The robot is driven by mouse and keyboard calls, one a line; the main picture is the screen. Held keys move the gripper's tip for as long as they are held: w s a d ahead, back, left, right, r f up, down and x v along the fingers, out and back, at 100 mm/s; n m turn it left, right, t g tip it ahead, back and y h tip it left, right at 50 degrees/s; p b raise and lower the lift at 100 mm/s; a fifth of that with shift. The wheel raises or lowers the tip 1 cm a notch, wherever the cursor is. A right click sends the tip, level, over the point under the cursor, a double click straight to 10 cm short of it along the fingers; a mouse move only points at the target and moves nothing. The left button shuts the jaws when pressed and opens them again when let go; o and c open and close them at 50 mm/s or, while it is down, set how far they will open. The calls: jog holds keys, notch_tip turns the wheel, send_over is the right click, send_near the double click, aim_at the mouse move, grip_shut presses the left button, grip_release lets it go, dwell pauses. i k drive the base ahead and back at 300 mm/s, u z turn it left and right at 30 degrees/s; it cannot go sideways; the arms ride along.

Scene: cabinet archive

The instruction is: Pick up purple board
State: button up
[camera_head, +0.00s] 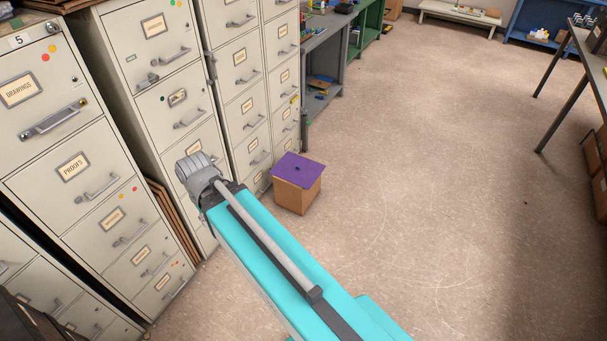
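The purple board (298,169) is a flat, roughly square sheet with a small dark spot near its middle. It lies on top of a brown cardboard box (297,198), covering the top. The box stands on the floor beside the foot of the filing cabinets. My teal arm reaches up from the bottom of the view and ends in a grey rounded joint to the left of the box. I cannot make out my gripper or its fingers. The board looks clear of my arm.
Tall filing cabinets (72,168) with protruding handles line the left side. Flat brown boards (172,222) lean between two cabinets. A grey workbench (325,60) stands beyond them. A dark-legged table (562,110) is at right. The floor (420,170) between is open.

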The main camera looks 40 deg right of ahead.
aim_at(301, 172)
jog(key=z, duration=1.2)
jog(key=i, duration=1.65)
jog(key=u, duration=0.1)
